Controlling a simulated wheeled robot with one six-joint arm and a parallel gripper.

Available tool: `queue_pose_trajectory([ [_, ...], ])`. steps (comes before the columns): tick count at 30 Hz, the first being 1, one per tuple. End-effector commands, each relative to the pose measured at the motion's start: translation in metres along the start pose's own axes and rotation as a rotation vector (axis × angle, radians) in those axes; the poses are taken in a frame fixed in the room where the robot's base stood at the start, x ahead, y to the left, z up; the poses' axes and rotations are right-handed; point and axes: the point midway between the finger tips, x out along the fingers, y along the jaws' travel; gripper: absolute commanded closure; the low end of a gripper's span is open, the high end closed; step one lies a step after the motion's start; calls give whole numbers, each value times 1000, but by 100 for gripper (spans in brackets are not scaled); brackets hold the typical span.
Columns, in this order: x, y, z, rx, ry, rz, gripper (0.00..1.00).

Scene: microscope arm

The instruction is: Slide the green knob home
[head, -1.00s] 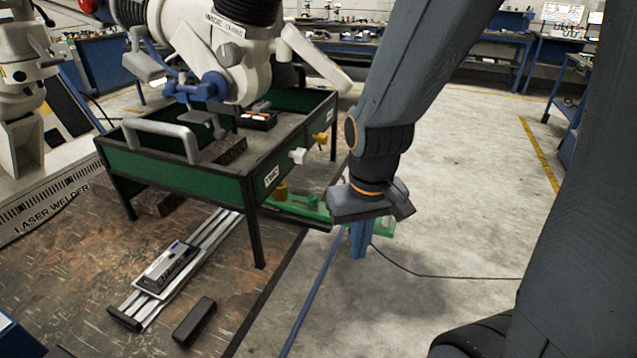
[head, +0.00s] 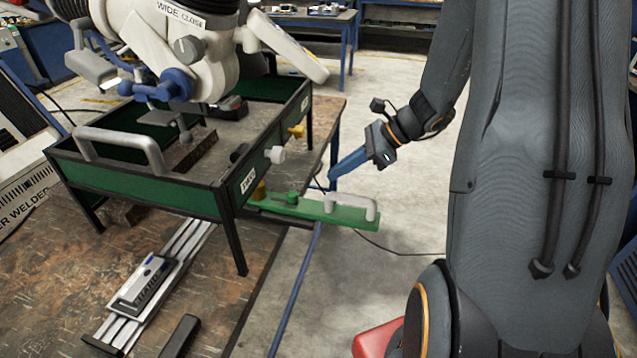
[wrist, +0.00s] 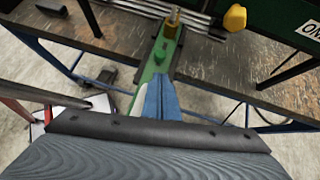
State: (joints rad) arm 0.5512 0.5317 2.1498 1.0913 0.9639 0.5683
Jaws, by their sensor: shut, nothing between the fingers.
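The green knob (head: 292,198) stands on a long green slide bar (head: 318,210) that sticks out past the table's right edge. A pale grey handle (head: 352,205) is fixed at the bar's outer end. A brass post (head: 260,192) stands at the inner end, by the table leg. My gripper (head: 333,179) has blue fingers, shut and empty, pointing left near the bar's far side, apart from the knob. In the wrist view my fingers (wrist: 159,84) lie over the bar, short of the knob (wrist: 160,56); I cannot tell whether they touch the bar.
The green-sided microscope table (head: 180,196) carries a white knob (head: 276,154) and a yellow knob (head: 297,131) on its side. A silver rail (head: 170,262) with a labelled block lies on the brown bench. A blue rail (head: 297,290) runs below the bar.

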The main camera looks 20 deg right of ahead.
Motion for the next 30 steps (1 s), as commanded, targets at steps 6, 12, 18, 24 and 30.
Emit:
queue_pose_trajectory([
  [6, 30, 1, 1, 2, -2, 4, 100],
  [12, 65, 2, 1, 0, -1, 4, 100],
  [18, 88, 1, 1, -1, 0, 3, 100],
  [24, 97, 1, 0, -2, 1, 1, 100],
  [30, 97, 1, 0, -2, 1, 1, 100],
])
